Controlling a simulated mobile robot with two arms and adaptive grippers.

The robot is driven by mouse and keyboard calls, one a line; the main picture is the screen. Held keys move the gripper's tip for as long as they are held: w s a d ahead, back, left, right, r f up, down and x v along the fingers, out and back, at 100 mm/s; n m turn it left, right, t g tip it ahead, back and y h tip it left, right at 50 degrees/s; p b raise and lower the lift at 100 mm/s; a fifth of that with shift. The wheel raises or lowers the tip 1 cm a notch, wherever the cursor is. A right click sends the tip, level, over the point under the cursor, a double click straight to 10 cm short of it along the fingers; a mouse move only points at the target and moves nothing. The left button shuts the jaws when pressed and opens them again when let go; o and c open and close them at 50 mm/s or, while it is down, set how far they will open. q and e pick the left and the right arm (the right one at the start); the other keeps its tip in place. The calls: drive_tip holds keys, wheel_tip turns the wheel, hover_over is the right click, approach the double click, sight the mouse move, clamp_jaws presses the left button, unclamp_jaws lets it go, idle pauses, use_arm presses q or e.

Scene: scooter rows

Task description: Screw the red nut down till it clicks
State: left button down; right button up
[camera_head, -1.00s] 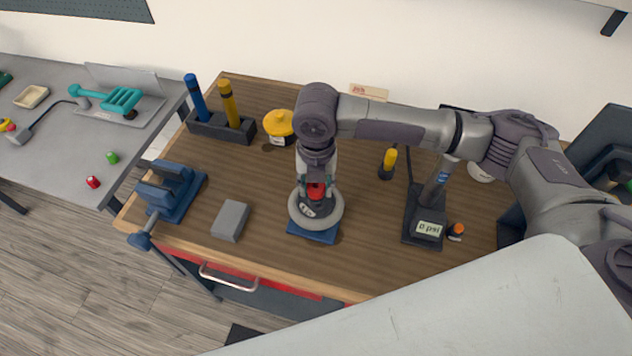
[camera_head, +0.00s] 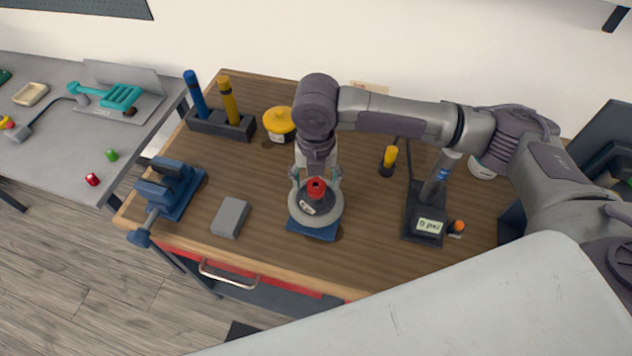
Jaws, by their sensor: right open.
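The red nut (camera_head: 316,187) sits on top of the dark hub of a grey wheel (camera_head: 300,219). The wheel lies flat on a blue base (camera_head: 312,234) near the front middle of the wooden workbench. My right gripper (camera_head: 316,178) points down over the nut. Its fingers are spread apart, one on each side of the nut, and I see space between them and it. Whether the nut is fully seated cannot be told from here. My left gripper is not in view.
A grey block (camera_head: 230,218) and a blue vise (camera_head: 172,188) stand to the left. A pump with a gauge (camera_head: 430,226) stands to the right, with a yellow-handled tool (camera_head: 389,160) behind. A yellow-lidded pot (camera_head: 279,122) and a holder (camera_head: 205,123) with blue and yellow sticks are at the back left.

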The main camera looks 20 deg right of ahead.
sight(316, 188)
wheel_tip(316, 188, up, 10)
drive_tip(key=shift+r, duration=0.15)
drive_tip(key=shift+s, duration=0.1)
idle(0.5)
